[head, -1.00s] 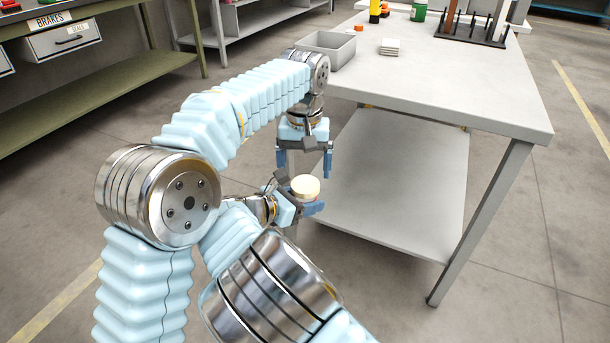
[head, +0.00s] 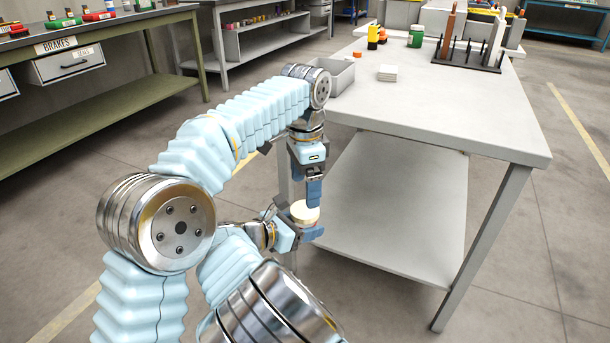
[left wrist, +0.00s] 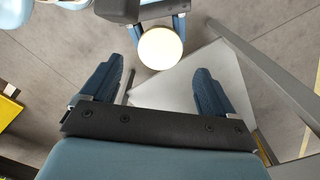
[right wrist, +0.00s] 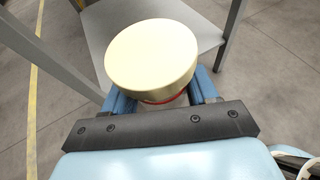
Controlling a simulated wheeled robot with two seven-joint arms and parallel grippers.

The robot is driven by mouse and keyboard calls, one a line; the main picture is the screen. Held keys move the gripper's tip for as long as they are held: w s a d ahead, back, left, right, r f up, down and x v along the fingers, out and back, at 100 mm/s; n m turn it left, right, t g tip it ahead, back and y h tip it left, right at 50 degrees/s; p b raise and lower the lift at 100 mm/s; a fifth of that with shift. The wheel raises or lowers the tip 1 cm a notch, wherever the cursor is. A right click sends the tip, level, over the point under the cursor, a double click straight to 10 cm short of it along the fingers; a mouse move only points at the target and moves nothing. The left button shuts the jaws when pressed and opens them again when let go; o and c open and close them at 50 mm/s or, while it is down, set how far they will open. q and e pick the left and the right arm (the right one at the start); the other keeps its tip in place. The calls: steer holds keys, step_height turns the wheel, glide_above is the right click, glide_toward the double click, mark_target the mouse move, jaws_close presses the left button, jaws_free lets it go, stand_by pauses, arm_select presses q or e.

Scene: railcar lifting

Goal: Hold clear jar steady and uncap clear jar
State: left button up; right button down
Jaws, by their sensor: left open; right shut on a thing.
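The clear jar has a wide, pale cream lid (head: 304,213). The lid also shows in the left wrist view (left wrist: 160,49) and large in the right wrist view (right wrist: 150,55). A little of the jar's body with a red ring shows under the lid; the rest is hidden. My right gripper (head: 308,234) is shut on the jar, holding it in the air with the lid up, beside the table. My left gripper (head: 313,207) points down close above the lid, open and empty. In the left wrist view its fingers (left wrist: 157,92) are wide apart, and the lid lies beyond them.
A grey table (head: 455,115) with a lower shelf (head: 400,195) stands to the right. On its top are a grey bin (head: 335,76), white tiles (head: 387,73), a green container (head: 417,37) and a dark rack (head: 465,58). A green workbench (head: 100,110) is at left.

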mark_target(305, 209)
arm_select(q)
step_height(305, 209, down, 6)
steer(key=shift+f, duration=0.1)
steer(key=c, duration=1.1)
steer(key=n, duration=0.9)
steer(key=shift+w+r, duration=0.1)
steer(key=shift+r, duration=0.15)
steer(key=shift+r, duration=0.95)
